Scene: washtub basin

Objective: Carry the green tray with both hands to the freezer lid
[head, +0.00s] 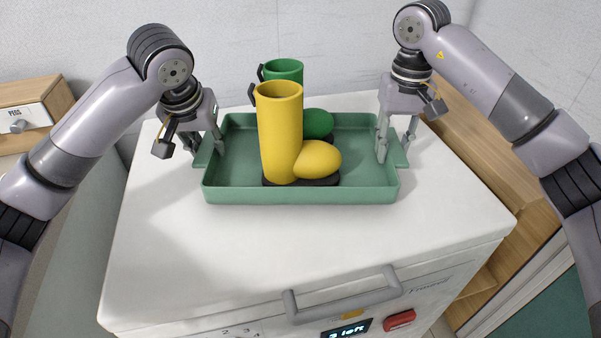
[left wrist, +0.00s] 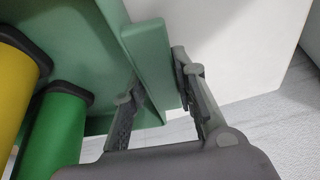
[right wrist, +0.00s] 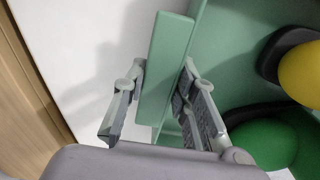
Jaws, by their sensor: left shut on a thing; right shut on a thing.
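The green tray (head: 300,196) is over the white freezer lid (head: 250,265) in the head view; I cannot tell whether it rests on it or hovers just above. It looks level. My left gripper (head: 207,150) is shut on the tray's left handle, which shows between the fingers in the left wrist view (left wrist: 150,70). My right gripper (head: 395,150) is shut on the right handle, seen between the fingers in the right wrist view (right wrist: 165,65). In the tray stand a yellow cylinder (head: 279,130) and a green cylinder (head: 284,69), with a yellow ball (head: 318,160) and a green ball (head: 316,123) on dark bases.
The freezer has a grey front handle (head: 342,294), a display (head: 347,330) and a red switch (head: 399,319). The lid is bare in front of the tray. A wooden box (head: 30,112) stands at the left, wooden shelving (head: 480,150) at the right. A wall is behind.

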